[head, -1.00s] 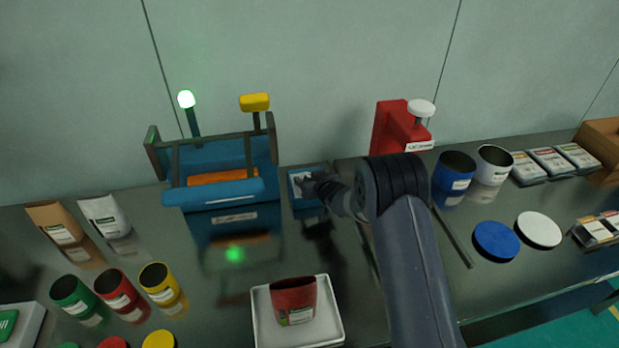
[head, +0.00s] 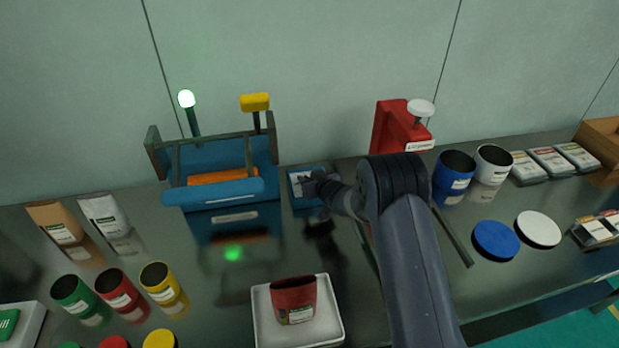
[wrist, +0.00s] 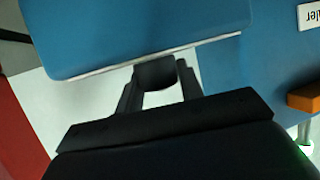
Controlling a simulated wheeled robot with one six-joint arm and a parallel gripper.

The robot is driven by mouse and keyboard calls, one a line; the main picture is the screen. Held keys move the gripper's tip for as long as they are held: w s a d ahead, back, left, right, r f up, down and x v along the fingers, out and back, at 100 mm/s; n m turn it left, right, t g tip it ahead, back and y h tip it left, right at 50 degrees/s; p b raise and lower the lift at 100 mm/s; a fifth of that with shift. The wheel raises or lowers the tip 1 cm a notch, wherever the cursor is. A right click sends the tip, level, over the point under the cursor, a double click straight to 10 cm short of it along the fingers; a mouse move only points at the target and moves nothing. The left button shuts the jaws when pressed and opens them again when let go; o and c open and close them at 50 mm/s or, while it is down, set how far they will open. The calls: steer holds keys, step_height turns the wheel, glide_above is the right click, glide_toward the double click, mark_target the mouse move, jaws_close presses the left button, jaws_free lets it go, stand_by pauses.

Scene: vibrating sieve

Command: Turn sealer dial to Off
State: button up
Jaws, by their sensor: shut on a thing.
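The blue sealer (head: 212,196) stands at the back left of the bench, with a lit green lamp (head: 187,98) on a post. A small blue control box (head: 296,199) with a pale face is just right of it. My gripper (head: 306,182) is at this face, and the wrist partly hides it in the head view. In the wrist view, my gripper (wrist: 158,88) has its two fingers closed around the dark dial (wrist: 155,73) in front of the pale panel. The dial's markings and pointer are hidden, so I cannot read its setting.
Blue (head: 453,180) and white (head: 492,172) cans are further right. A white tray (head: 263,325) holding a red pouch is in front. Several cans and pouches stand at the left.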

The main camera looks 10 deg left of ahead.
steer(key=shift+r+n+g+y+p, duration=0.15)
steer(key=shift+n+g+y+p, duration=0.15)
steer(key=shift+p, duration=0.15)
steer(key=shift+n+g+y+p, duration=0.7)
steer(key=shift+n+g+p, duration=0.25)
steer(key=shift+p, duration=0.2)
steer(key=shift+f+n+g+y, duration=0.2)
steer(key=shift+n+g+y, duration=0.6)
steer(key=shift+n, duration=0.25)
steer(key=shift+w+f+n+g+y+b, duration=0.1)
steer(key=shift+f+n+g+y+b, duration=0.15)
steer(key=shift+n+g+b, duration=0.65)
steer(key=n+g+b, duration=0.2)
steer(key=b, duration=0.1)
steer(key=shift+g+y, duration=0.25)
steer(key=shift+g, duration=0.1)
steer(key=n+g+b, duration=0.1)
steer(key=b, duration=0.1)
steer(key=shift+r+n+g+b, duration=0.15)
steer(key=shift+n+g+b, duration=0.15)
steer(key=shift+g+b, duration=0.1)
steer(key=shift+r+n+g+b, duration=0.2)
steer(key=shift+n+g+b, duration=0.1)
steer(key=shift+g+b, duration=0.1)
steer(key=o, duration=1)
